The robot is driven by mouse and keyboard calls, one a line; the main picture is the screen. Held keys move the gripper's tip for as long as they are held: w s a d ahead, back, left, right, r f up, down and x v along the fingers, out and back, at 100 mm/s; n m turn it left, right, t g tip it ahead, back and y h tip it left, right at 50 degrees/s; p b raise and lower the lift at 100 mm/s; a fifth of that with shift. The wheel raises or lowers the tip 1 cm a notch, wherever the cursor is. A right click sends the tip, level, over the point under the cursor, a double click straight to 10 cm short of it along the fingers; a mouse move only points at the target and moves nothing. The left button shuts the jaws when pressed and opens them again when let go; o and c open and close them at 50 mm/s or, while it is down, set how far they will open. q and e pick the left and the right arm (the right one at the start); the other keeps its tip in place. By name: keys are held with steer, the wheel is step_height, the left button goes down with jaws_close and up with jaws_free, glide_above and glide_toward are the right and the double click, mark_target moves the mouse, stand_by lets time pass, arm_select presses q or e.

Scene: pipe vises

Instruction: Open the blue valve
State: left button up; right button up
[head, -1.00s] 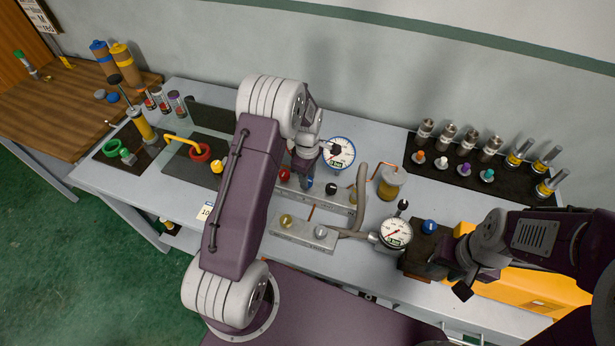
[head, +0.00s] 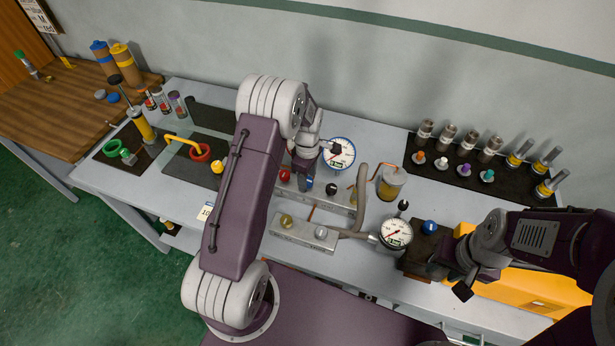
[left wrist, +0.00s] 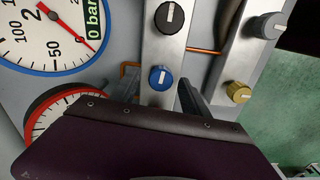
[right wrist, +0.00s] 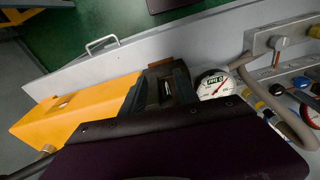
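In the left wrist view, a blue valve knob (left wrist: 160,78) with a white mark sits on a metal bar, below a black knob (left wrist: 169,17). My left gripper (left wrist: 160,88) has a finger on either side of the blue knob and looks open; contact is not clear. In the head view my left gripper (head: 303,170) hides part of this knob. A second blue knob (head: 430,227) with a white mark tops a dark block (head: 422,247). My right gripper (right wrist: 157,82) is open near this block, its fingers apart.
A blue-rimmed gauge (head: 339,153) reads 0 bar. A white gauge (head: 396,234) stands beside the dark block. A yellow box (head: 530,295) lies at the front right. Red (head: 285,174), yellow (head: 286,221) and grey (head: 320,232) knobs are near.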

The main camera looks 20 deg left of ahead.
mark_target(308, 180)
arm_select(q)
step_height(308, 180, up, 9)
steer(key=b, duration=0.1)
stand_by(0.6)
steer(key=s+d+r+m, duration=0.3)
steer(key=s+d+r, duration=0.15)
steer(key=s, duration=0.25)
steer(key=s+f+m+t, duration=0.1)
steer(key=s+f+m, duration=0.3)
steer(key=s+m, duration=0.7)
steer(key=m, duration=0.3)
steer(key=shift+s+d+f, duration=0.2)
steer(key=shift+s+f, duration=0.05)
steer(key=shift+f, duration=0.05)
steer(key=shift+s, duration=0.15)
